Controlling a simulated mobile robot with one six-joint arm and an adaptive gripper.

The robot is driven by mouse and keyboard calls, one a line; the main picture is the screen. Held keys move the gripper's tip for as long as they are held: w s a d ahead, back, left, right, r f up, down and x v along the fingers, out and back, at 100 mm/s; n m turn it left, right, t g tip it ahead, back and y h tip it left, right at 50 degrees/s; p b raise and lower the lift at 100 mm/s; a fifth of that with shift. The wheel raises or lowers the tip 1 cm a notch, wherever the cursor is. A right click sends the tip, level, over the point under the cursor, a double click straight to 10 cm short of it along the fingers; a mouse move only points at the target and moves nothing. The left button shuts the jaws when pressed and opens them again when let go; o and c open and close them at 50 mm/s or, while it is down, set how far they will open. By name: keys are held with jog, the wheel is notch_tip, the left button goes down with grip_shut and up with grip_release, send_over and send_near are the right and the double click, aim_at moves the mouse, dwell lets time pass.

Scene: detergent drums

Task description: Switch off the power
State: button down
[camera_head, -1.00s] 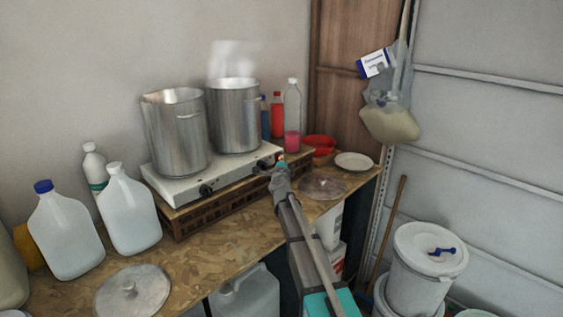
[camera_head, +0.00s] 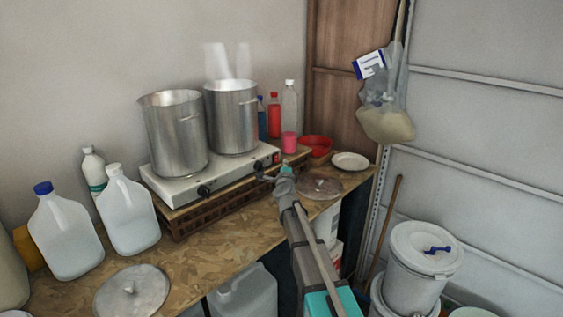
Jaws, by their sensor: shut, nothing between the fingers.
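A white two-burner hot plate (camera_head: 180,188) stands on a brown slatted crate on the wooden bench. Its front has black knobs (camera_head: 204,191) and a small red switch (camera_head: 277,158) at the right end. I cannot tell whether the switch is on or off. My gripper (camera_head: 287,167) is shut and empty, its teal tips just right of and below the red switch, seemingly a little apart from it. Two steel pots, the left one (camera_head: 175,135) and the right one (camera_head: 232,120), stand on the burners. Steam rises above the right pot.
White jugs (camera_head: 130,213) and a metal lid (camera_head: 131,292) are at the bench's left. Bottles (camera_head: 290,110), a red bowl (camera_head: 318,146), a plate (camera_head: 350,161) and another lid (camera_head: 319,187) are at the right. A bag (camera_head: 386,122) hangs by the wall; white drums (camera_head: 422,262) stand below.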

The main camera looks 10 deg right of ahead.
jog(key=s+a, duration=0.1)
jog(key=s, duration=0.6)
jog(key=shift+s+r, duration=0.15)
jog(key=shift+r, duration=0.15)
